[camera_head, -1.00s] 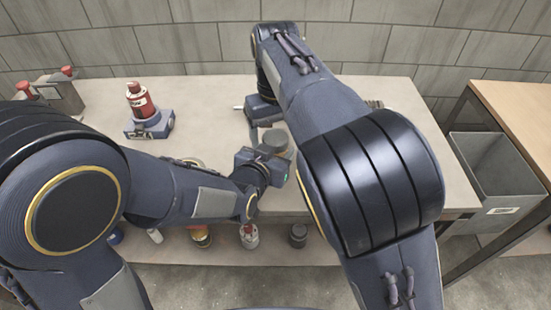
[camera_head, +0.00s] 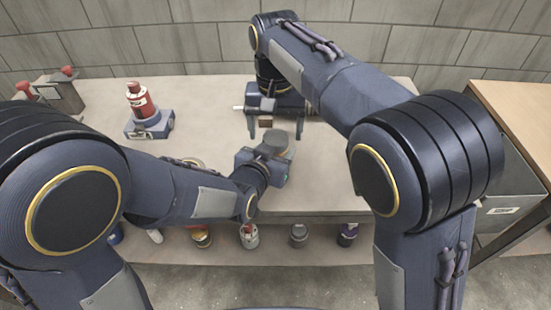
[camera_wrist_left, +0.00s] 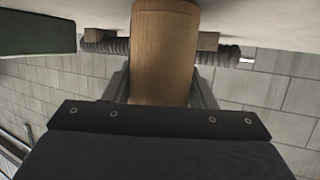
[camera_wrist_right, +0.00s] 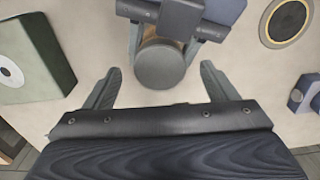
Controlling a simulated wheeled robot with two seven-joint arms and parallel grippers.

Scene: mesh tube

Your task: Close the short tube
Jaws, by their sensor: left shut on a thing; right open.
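The short tube is a tan-brown cylinder (camera_wrist_left: 165,50) held in my left gripper (camera_head: 266,164). Its jaws grip the tube's sides, and the left wrist view shows the fingers on either side. A dark grey round top (camera_head: 274,138) covers the tube's upper end; it also shows face-on in the right wrist view (camera_wrist_right: 160,66). I cannot tell how firmly it sits on the tube. My right gripper (camera_wrist_right: 160,73) is open and empty. Its fingers point toward the grey top, one to each side, apart from it. In the head view it is just behind the tube.
A red bottle (camera_head: 139,99) on a blue stand is at the table's left. A dark green box (camera_wrist_right: 35,62) and a gold-ringed disc (camera_wrist_right: 286,20) lie nearby. A ribbed rod on brown blocks (camera_wrist_left: 108,43) is behind.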

